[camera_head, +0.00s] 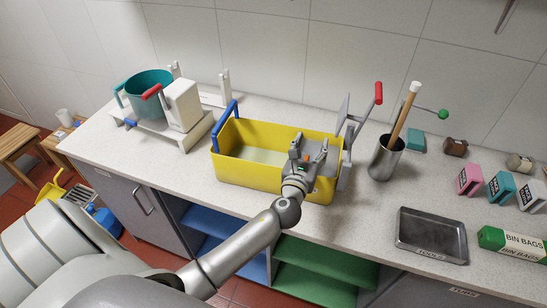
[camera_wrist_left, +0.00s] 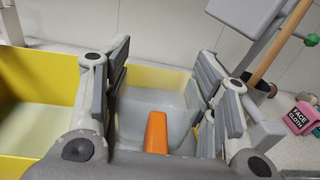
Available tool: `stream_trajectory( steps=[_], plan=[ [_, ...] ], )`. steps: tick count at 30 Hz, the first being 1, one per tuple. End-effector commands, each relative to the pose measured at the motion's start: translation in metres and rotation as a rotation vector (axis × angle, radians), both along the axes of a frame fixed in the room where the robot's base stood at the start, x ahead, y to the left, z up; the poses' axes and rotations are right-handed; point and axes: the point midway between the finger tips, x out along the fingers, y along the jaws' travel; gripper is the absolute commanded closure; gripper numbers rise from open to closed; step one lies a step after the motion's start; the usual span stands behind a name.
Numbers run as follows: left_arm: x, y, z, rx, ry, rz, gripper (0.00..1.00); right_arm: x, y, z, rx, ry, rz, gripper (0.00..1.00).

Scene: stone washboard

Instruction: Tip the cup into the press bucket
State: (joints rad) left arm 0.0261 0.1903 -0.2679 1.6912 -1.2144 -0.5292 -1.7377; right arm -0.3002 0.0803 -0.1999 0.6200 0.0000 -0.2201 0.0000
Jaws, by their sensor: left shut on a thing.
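The yellow press bucket (camera_head: 247,173) stands on the counter, with its blue handle at the left end and a grey press with a red-tipped lever at the right end. My left gripper (camera_head: 308,150) is over the right part of the bucket, at the press. Its fingers (camera_wrist_left: 163,85) are shut on a pale grey cup (camera_wrist_left: 180,110) with an orange grip (camera_wrist_left: 156,132) facing the wrist camera. The fingers hide much of the cup; its contents and exact tilt cannot be told. My right gripper is not in view.
A teal bucket (camera_head: 148,92) sits on a white stand at the left. A metal canister (camera_head: 385,160) with a wooden handle in it stands right of the press. A metal tray (camera_head: 431,235) and several small boxes lie further right. A white cup (camera_head: 64,117) stands far left.

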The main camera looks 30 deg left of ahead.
Motion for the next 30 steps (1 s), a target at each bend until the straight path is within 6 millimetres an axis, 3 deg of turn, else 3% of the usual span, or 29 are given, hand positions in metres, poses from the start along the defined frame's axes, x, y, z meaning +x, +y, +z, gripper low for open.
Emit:
stream_trajectory(
  steps=[7, 9, 18, 30],
  plan=[
    [0.001, -0.002, 0.028, 0.025, 0.004, 0.001, 0.7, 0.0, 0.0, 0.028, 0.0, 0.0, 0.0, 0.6],
    [0.001, -0.002, 0.03, 0.023, 0.0, 0.0, 0.7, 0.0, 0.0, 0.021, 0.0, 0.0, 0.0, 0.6],
    [0.001, -0.003, 0.058, 0.023, 0.003, -0.001, 0.7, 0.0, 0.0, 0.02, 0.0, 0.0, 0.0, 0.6],
    [0.001, -0.002, 0.059, 0.021, 0.005, 0.0, 0.7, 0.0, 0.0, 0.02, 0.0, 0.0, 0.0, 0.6]
  ],
)
